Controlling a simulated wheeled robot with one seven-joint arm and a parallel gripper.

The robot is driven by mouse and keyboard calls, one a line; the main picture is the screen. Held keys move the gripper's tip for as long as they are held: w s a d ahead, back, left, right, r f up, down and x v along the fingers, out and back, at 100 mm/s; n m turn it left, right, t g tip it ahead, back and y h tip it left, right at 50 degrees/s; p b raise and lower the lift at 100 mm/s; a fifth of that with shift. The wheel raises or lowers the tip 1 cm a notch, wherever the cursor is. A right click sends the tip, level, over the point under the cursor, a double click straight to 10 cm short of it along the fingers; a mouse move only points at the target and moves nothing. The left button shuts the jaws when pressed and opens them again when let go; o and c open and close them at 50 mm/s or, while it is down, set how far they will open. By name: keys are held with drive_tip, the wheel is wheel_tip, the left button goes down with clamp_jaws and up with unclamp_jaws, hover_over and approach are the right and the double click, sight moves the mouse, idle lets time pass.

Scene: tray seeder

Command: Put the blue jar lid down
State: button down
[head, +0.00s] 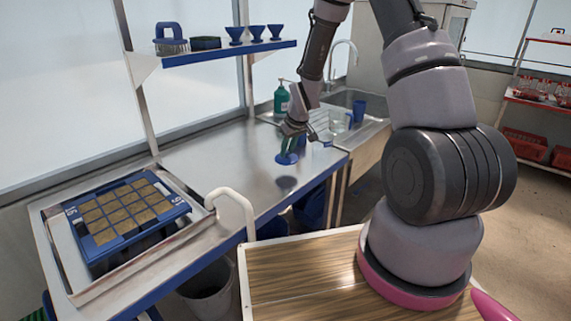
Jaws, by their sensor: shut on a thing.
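My gripper (291,139) is in the middle of the head view, above the steel counter. It is shut on the blue jar lid (286,159), a small round blue piece below the fingers. The lid is held apart from the counter, and a dark shadow lies on the steel beneath it. The fingers are small and partly hidden by the wrist.
The steel counter (215,160) is clear around the shadow. A blue seed tray (85,216) with brown cells stands at the left. A shelf (230,52) hangs above.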

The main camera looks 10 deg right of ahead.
sight(288, 159)
drive_tip(key=shift+f, duration=2.25)
drive_tip(key=shift+f, duration=0.2)
drive_tip(key=c, duration=0.7)
unclamp_jaws()
drive_tip(key=shift+r, duration=0.1)
drive_tip(key=s+d+r+m, duration=0.1)
drive_tip(key=s+d+r, duration=0.15)
drive_tip(key=r, duration=0.85)
drive_tip(key=s+d+r+m, duration=0.1)
drive_tip(key=s+r, duration=0.3)
drive_tip(key=r, duration=0.6)
drive_tip(key=s+r+m+t, duration=0.1)
drive_tip(key=s+r+m, duration=0.1)
drive_tip(key=s+r, duration=0.5)
drive_tip(key=s+d+r+m+t, duration=0.1)
drive_tip(key=s+r+m, duration=0.1)
drive_tip(key=s+r, duration=0.5)
drive_tip(key=s+d+r+m+t, duration=0.1)
drive_tip(key=s+r+m, duration=0.1)
drive_tip(key=s+r, duration=0.5)
drive_tip(key=shift+s+r, duration=0.25)
drive_tip(key=shift+s, duration=0.7)
